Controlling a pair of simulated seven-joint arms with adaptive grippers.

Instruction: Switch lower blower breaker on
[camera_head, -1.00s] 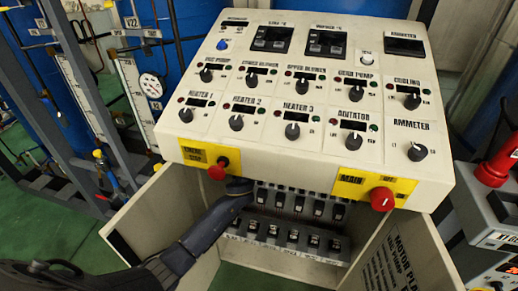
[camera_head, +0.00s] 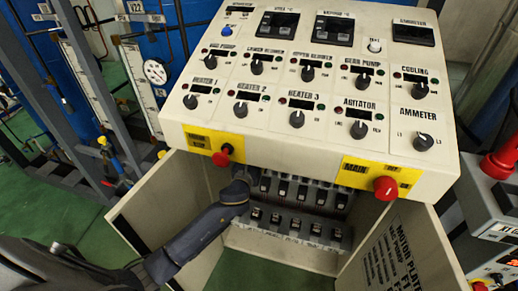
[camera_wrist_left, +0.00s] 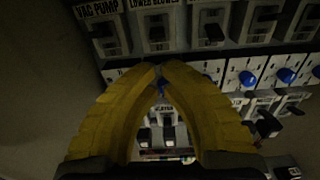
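In the left wrist view the breaker under the "LOWER BLOWER" label (camera_wrist_left: 157,35) is at the top, a grey block with a dark middle. Its lever position is too dark to tell. My left gripper (camera_wrist_left: 163,68) has yellow fingers whose tips come together just below this breaker, apparently with no breaker between them. A blue knob shows partly behind the fingers. In the head view my left gripper (camera_head: 240,180) reaches into the open cabinet under the console, at the left end of the upper breaker row (camera_head: 302,192); its fingertips are hidden. My right gripper is not in view.
The "VAC PUMP" breaker (camera_wrist_left: 108,40) is just left of the lower blower one. A lower breaker row (camera_head: 295,224) sits below. The open left door (camera_head: 150,195) and right door (camera_head: 400,250) flank the cabinet. A red emergency knob (camera_head: 222,156) protrudes above my gripper.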

